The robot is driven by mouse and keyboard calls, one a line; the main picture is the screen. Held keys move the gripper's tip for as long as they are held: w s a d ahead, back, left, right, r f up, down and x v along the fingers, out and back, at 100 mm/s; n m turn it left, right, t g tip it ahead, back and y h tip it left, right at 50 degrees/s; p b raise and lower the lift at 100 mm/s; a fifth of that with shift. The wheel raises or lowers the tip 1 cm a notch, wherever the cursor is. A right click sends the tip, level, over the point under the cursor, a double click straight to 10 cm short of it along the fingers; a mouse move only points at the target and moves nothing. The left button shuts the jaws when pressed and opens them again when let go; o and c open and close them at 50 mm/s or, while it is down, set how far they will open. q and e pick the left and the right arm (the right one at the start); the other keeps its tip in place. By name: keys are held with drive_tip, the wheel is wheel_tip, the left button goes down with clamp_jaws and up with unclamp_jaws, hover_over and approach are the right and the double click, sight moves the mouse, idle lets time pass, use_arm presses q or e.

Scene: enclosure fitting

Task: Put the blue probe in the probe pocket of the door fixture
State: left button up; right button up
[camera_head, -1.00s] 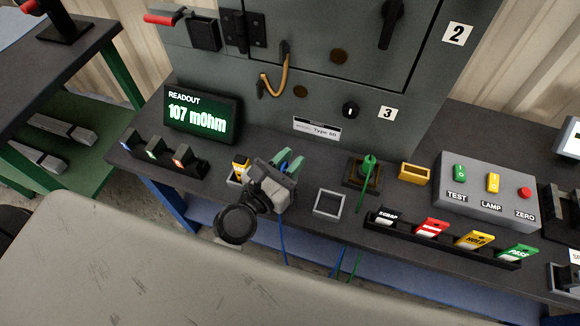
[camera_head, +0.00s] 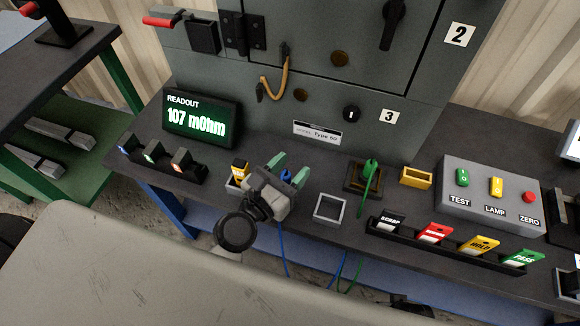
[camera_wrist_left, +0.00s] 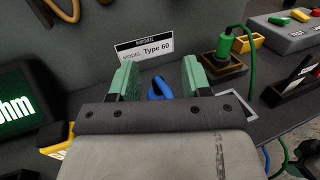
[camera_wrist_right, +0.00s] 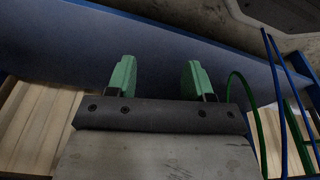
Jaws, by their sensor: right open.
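The blue probe (camera_head: 286,175) shows between the fingers of my left gripper (camera_head: 288,168); it also shows in the left wrist view (camera_wrist_left: 158,88). The fingers stand apart, with visible gaps beside the probe, so the gripper is open around it. The probe's lower part and whatever it stands in are hidden by the gripper. A blue cable (camera_head: 282,250) hangs below, over the bench front. I cannot tell which holder is the probe pocket. My right gripper (camera_wrist_right: 158,80) is open and empty, low in front of the bench's blue lower part.
A green probe (camera_head: 370,167) stands in a dark square holder. A grey square frame (camera_head: 329,207) and a yellow block-shaped holder (camera_head: 416,177) are nearby. A card rack (camera_head: 440,246), button box (camera_head: 490,195), readout (camera_head: 201,122) and grey enclosure (camera_head: 300,80) surround the bench space.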

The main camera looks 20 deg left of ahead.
use_arm(q)
drive_tip(key=shift+r, duration=0.15)
drive_tip(key=shift+s+a, duration=0.15)
drive_tip(key=shift+s, duration=0.15)
drive_tip(key=shift+s+a, duration=0.2)
drive_tip(key=shift+s, duration=0.4)
drive_tip(key=b+v, duration=0.3)
drive_tip(key=v, duration=0.7)
use_arm(e)
wheel_tip(320, 180, up, 10)
drive_tip(key=w, duration=0.1)
drive_tip(key=shift+w+r+t, duration=0.15)
drive_tip(key=shift+r+t, duration=0.1)
drive_tip(key=shift+t, duration=0.05)
